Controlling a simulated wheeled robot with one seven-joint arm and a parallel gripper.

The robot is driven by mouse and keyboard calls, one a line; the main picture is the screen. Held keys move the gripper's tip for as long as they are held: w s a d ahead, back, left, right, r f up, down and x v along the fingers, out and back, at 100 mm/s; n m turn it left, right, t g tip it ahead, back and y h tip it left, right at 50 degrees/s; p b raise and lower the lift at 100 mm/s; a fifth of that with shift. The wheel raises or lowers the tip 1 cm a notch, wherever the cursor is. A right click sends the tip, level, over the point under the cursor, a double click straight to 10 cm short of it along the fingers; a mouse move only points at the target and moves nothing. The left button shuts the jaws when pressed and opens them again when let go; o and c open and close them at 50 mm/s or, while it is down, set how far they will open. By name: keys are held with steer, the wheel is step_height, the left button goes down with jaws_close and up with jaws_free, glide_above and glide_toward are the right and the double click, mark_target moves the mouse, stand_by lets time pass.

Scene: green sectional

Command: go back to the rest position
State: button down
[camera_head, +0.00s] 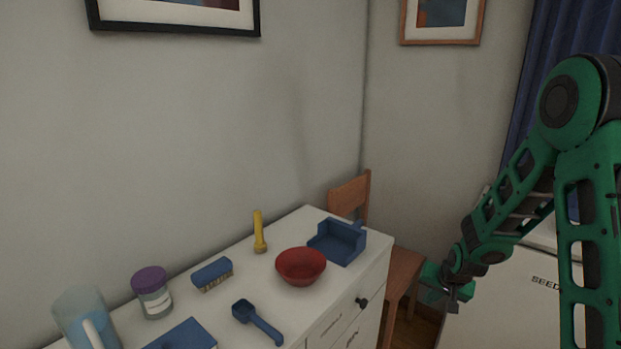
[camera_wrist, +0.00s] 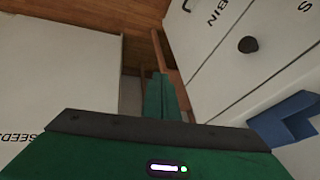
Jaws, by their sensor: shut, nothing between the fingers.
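My green arm reaches in from the right edge of the head view, bent at the elbow. My gripper (camera_head: 453,300) hangs at its end, to the right of the white dresser and clear of everything on it. In the wrist view the green fingers (camera_wrist: 160,96) are together with nothing between them. They point down past the dresser's drawer fronts toward the wooden floor.
The white dresser (camera_head: 345,290) bears a red bowl (camera_head: 301,265), a blue dustpan (camera_head: 338,241), a yellow flashlight (camera_head: 259,232), a brush (camera_head: 212,273), a blue scoop (camera_head: 257,321), a purple-lidded jar (camera_head: 152,292) and a pitcher (camera_head: 86,318). A wooden chair (camera_head: 349,196) stands behind. A white box marked SEEDS (camera_head: 510,295) is right.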

steer(key=s+d+r+g, duration=0.1)
steer(key=s+d+r, duration=0.2)
steer(key=s+r, duration=0.45)
steer(key=s+d+r+g+h, duration=0.15)
steer(key=s+r, duration=0.25)
steer(key=s, duration=0.6)
steer(key=s+d+r+g, duration=0.25)
steer(key=s+r, duration=0.35)
steer(key=s, duration=0.3)
steer(key=s+a+r+y, duration=0.1)
steer(key=s+r, duration=0.1)
steer(key=s, duration=0.9)
steer(key=shift+s+a+r+m+y, duration=0.2)
steer(key=shift+s+r+m+y, duration=0.1)
steer(key=shift+s+y, duration=0.05)
steer(key=shift+a+g, duration=0.1)
steer(key=shift+g, duration=0.2)
